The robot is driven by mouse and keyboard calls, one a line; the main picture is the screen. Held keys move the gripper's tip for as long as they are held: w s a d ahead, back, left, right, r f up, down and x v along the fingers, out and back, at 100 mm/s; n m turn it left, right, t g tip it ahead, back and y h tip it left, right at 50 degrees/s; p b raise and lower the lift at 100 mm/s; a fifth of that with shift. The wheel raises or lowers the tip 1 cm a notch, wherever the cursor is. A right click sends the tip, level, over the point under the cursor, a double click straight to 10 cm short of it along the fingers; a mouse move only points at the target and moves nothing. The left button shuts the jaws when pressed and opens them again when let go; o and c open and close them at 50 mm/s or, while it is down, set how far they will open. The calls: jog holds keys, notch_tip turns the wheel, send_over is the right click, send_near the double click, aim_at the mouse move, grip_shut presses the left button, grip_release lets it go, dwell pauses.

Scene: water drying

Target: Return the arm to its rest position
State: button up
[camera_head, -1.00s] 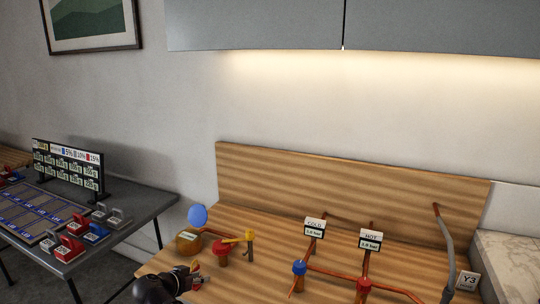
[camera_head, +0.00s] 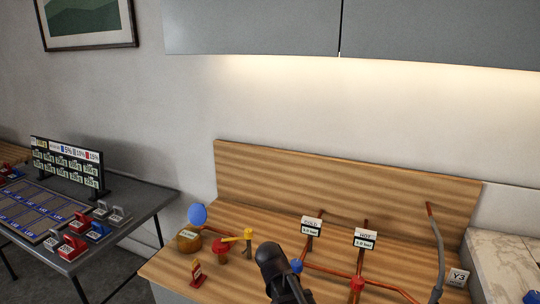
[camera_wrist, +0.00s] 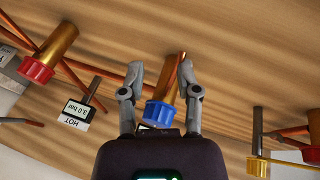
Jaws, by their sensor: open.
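My gripper (camera_wrist: 160,70) is open and empty in the wrist view, its two grey fingers spread apart. A blue-capped copper valve (camera_wrist: 160,110) shows between and beyond the fingers; I cannot tell the gap to it. In the head view my dark arm (camera_head: 274,265) reaches in from the bottom over the wooden bench (camera_head: 340,165), left of the blue valve (camera_head: 297,266). The fingers are not clear there.
Copper pipes carry COLD (camera_head: 311,226) and HOT (camera_head: 365,239) gauges and a red valve (camera_head: 357,284). A small red tag (camera_head: 197,274) stands at front left. A brass pot (camera_head: 188,241) and yellow lever (camera_head: 238,238) are behind it. A grey table (camera_head: 145,205) is left.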

jog(key=s+d+r+n+g+y+p, duration=0.2)
jog(key=s+d+y+p, duration=0.1)
jog(key=s+d, duration=0.4)
jog(key=shift+d+y, duration=0.6)
jog(key=shift+d, duration=1.25)
